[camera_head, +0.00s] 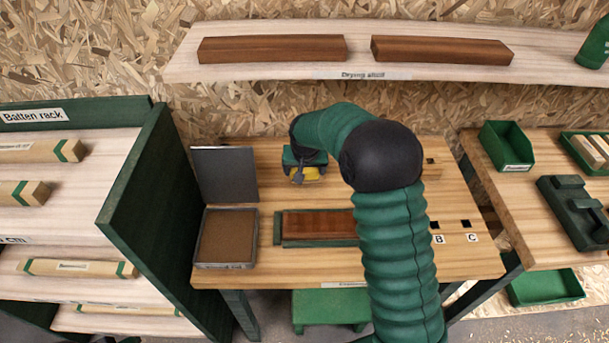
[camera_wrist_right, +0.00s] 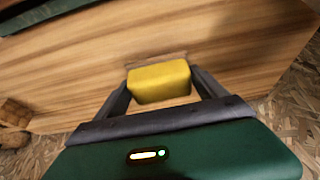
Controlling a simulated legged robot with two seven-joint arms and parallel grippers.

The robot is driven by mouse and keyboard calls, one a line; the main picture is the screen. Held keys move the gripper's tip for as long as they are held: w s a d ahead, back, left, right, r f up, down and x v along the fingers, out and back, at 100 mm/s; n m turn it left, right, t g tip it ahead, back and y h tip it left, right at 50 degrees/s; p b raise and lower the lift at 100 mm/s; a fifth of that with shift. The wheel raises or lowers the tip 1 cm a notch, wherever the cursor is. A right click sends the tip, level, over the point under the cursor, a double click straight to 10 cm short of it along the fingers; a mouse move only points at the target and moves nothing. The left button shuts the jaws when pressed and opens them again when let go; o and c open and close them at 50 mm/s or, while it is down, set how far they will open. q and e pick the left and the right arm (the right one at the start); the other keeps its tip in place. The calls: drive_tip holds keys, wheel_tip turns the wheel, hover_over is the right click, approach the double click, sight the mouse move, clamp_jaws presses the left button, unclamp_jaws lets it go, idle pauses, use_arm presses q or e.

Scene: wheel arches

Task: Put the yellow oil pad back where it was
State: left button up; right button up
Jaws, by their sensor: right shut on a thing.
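The yellow oil pad (camera_head: 310,174) is a small block near the back of the workbench in the head view. My right gripper (camera_head: 299,177) is shut on it. In the right wrist view the pad (camera_wrist_right: 159,84) sits between the two dark fingers of the gripper (camera_wrist_right: 162,92), with wooden surface behind it. I cannot tell whether the pad touches the bench top. My arm hides part of the bench to the right. My left gripper is not in view.
A tin (camera_head: 226,264) with a brown inside and a raised grey lid (camera_head: 224,174) stands at the bench's left. A reddish-brown board (camera_head: 318,225) lies on a green base at the front middle. A green rack panel (camera_head: 150,215) borders the left. A shelf (camera_head: 300,66) hangs above.

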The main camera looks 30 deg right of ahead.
drive_tip(key=f, duration=0.3)
drive_tip(key=shift+d, duration=0.2)
drive_tip(key=o, duration=1.4)
drive_tip(key=v, duration=1.2)
drive_tip(key=s+a+f+n, duration=0.1)
drive_tip(key=s+a, duration=0.2)
drive_tip(key=s+a+f+n+y, duration=0.1)
drive_tip(key=s+a+f, duration=0.1)
drive_tip(key=s+a, duration=0.1)
drive_tip(key=s+a+f+n, duration=0.1)
drive_tip(key=s+a+f, duration=0.1)
drive_tip(key=s+a, duration=0.1)
drive_tip(key=shift+s+g+y+p, duration=0.25)
drive_tip(key=shift+g+y+p, duration=0.05)
drive_tip(key=shift+g+p, duration=0.1)
drive_tip(key=s+a+f+n, duration=0.1)
drive_tip(key=s, duration=0.2)
drive_tip(key=s+a+f+n, duration=0.1)
drive_tip(key=s+a, duration=0.1)
drive_tip(key=s, duration=0.2)
drive_tip(key=s+a+f+n, duration=0.1)
drive_tip(key=s+a, duration=0.1)
drive_tip(key=s, duration=0.1)
drive_tip(key=shift+s+a+f+g+y, duration=0.2)
drive_tip(key=shift+s+f+g+y, duration=0.1)
drive_tip(key=shift+s+f+y, duration=0.1)
drive_tip(key=shift+w+d, duration=0.25)
